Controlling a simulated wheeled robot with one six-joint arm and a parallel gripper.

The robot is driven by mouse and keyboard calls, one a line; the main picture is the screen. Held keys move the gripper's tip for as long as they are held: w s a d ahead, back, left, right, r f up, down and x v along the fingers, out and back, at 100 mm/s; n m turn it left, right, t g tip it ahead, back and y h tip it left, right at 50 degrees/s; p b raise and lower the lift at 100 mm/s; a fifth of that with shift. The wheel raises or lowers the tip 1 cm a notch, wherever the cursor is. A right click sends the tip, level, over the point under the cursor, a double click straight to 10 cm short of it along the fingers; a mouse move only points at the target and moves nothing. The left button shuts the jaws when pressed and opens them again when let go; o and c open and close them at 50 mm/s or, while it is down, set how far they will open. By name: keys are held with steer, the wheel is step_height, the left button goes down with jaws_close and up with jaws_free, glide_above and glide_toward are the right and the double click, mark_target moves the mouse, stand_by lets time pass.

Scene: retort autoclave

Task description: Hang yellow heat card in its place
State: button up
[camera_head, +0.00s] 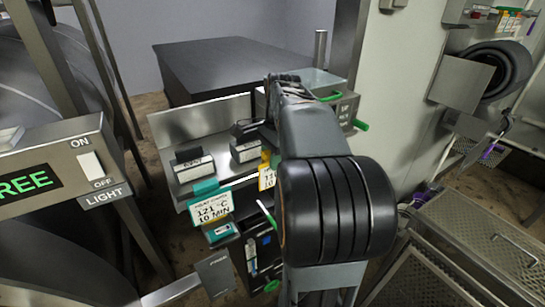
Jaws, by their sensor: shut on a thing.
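The yellow heat card (265,178) shows just left of my arm, with a yellow top and a white printed face; my arm hides its right part. A teal heat card (212,207) reading 121 °C, 10 MIN is upright at the tray's front edge, to the left of the yellow card. I cannot tell whether the yellow card touches the tray edge.
Two dark-topped blocks (194,168) stand on the steel tray (202,124). A panel with a light switch (92,164) juts in at left. A dark holder with a green-ended handle (266,255) is below the tray. Perforated metal baskets (480,235) fill the lower right.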

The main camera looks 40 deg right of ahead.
steer(key=shift+f+b, duration=1)
steer(key=shift+f, duration=0.6)
stand_by(0.5)
steer(key=o, duration=1)
steer(key=shift+o, duration=0.2)
steer(key=r, duration=0.4)
steer(key=d+r+p, duration=0.1)
steer(key=r, duration=0.4)
steer(key=d+r, duration=0.1)
steer(key=r, duration=0.3)
steer(key=shift+s+r, duration=0.1)
steer(key=shift+r, duration=0.3)
